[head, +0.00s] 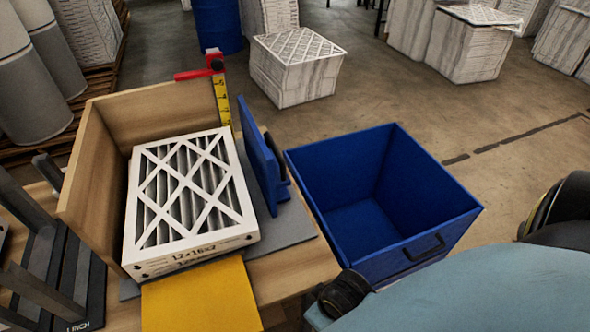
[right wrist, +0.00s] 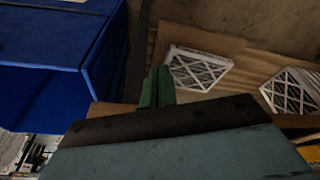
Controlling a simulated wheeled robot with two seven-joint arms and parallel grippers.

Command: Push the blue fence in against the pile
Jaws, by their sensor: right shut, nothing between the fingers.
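The blue fence (head: 259,152) stands upright on the grey mat (head: 285,229), to the right of the pile, in the head view. A strip of bare mat shows between them. The pile's top is a white-framed pleated filter (head: 190,193) with a lattice face, inside a wooden corner. My right arm enters the head view from the lower right; its fingertips are not clear there. In the right wrist view my right gripper (right wrist: 157,87) shows two green fingers shut together and empty. The fence is not clearly visible in that view. My left gripper is not in view.
An open blue bin (head: 375,200) stands right of the bench and also fills the left of the right wrist view (right wrist: 50,60). A yellow plate (head: 200,298) lies before the pile. A red-topped yellow ruler (head: 222,100) stands behind. A dark rack (head: 50,260) is left.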

